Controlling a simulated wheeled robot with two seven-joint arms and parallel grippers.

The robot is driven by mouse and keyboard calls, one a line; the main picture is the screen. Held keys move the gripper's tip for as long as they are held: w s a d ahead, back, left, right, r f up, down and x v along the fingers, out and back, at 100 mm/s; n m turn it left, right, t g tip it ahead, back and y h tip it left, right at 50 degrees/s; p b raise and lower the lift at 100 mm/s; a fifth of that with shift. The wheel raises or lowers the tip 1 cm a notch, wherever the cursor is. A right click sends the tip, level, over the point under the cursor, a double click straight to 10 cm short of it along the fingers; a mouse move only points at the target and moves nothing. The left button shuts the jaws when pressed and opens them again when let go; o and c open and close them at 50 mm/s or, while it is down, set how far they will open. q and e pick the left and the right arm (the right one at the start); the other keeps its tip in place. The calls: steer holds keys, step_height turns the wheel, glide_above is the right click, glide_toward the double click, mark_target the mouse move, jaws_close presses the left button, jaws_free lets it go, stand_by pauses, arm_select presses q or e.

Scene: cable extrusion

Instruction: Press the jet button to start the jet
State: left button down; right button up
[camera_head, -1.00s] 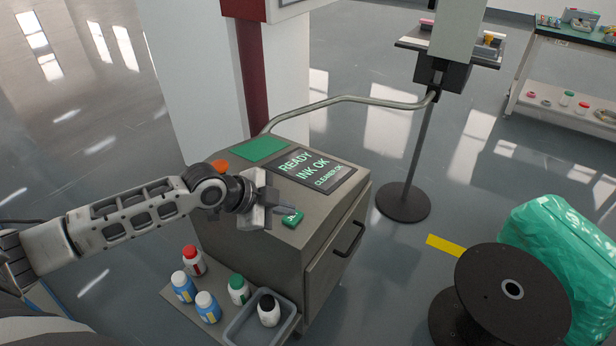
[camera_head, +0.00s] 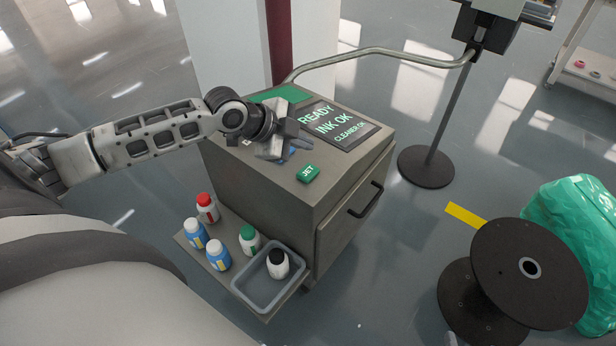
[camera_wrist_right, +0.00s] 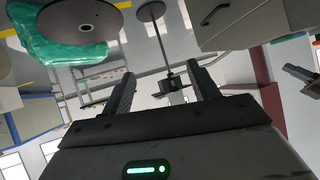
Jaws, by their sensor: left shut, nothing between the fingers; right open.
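The green jet button (camera_head: 308,173), marked JET, is on the top of the grey printer cabinet (camera_head: 250,185), near its front edge. The screen (camera_head: 338,125) beside it reads READY, INK OK, CLEANER OK. My left gripper (camera_head: 298,146) is shut and empty. In the head view it shows just behind and left of the button, apart from it, and the button's face is in plain view. My right gripper (camera_wrist_right: 165,85) shows in the right wrist view, with its two fingers apart and nothing between them.
A shelf (camera_head: 188,240) at the cabinet's foot holds several bottles and a grey tray (camera_head: 240,291) with a black-capped bottle. A bent pipe (camera_head: 380,52) runs to a stand (camera_head: 426,168). A black spool (camera_head: 500,275) and green wrapped bundle (camera_head: 580,215) stand right.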

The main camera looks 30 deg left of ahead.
mark_target(303, 173)
arm_select(q)
step_height(303, 173, down, 4)
steer(key=shift+r+b, duration=0.25)
steer(key=shift+b, duration=0.9)
steer(key=shift+f, duration=0.3)
steer(key=shift+f+b, duration=0.5)
steer(key=shift+f, duration=0.2)
arm_select(e)
steer(key=shift+a+f, duration=0.2)
steer(key=shift+f, duration=0.55)
arm_select(q)
steer(key=shift+f, duration=0.1)
arm_select(e)
steer(key=shift+w+t, duration=0.1)
steer(key=shift+t, duration=0.2)
arm_select(q)
steer(key=shift+f, duration=0.35)
arm_select(e)
steer(key=shift+f, duration=0.15)
